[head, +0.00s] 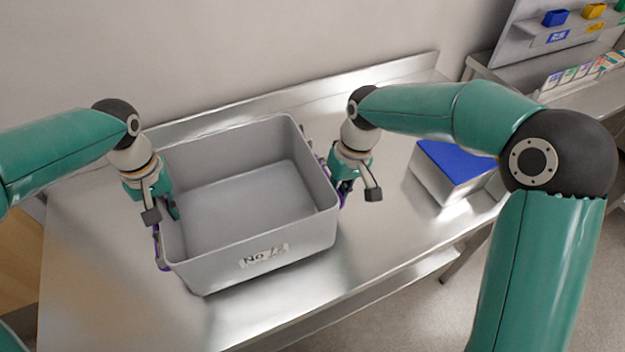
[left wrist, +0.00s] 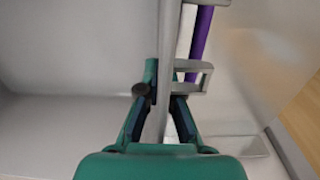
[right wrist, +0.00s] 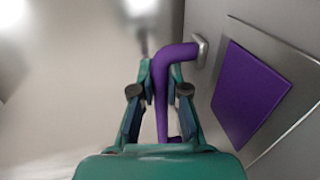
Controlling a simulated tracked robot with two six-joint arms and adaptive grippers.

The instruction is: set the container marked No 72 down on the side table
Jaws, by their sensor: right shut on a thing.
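The grey open container (head: 262,262) has a front label reading "No" and a number that looks like 72, partly washed out by glare. It is empty, over the steel table (head: 110,300); I cannot tell whether it touches the top. My left gripper (head: 164,212) is at its left wall. In the left wrist view the fingers (left wrist: 166,88) straddle the wall's rim (left wrist: 167,40), with the purple handle (left wrist: 202,45) outside them; whether they press is unclear. My right gripper (head: 346,188) is shut on the right purple handle (right wrist: 161,95), between its fingers in the right wrist view.
A box with a blue top (head: 455,162) stands on the table to the right of the container. A second bench (head: 590,100) at the far right has coloured bins and cards. A raised steel edge and wall lie behind. Table is bare at front left.

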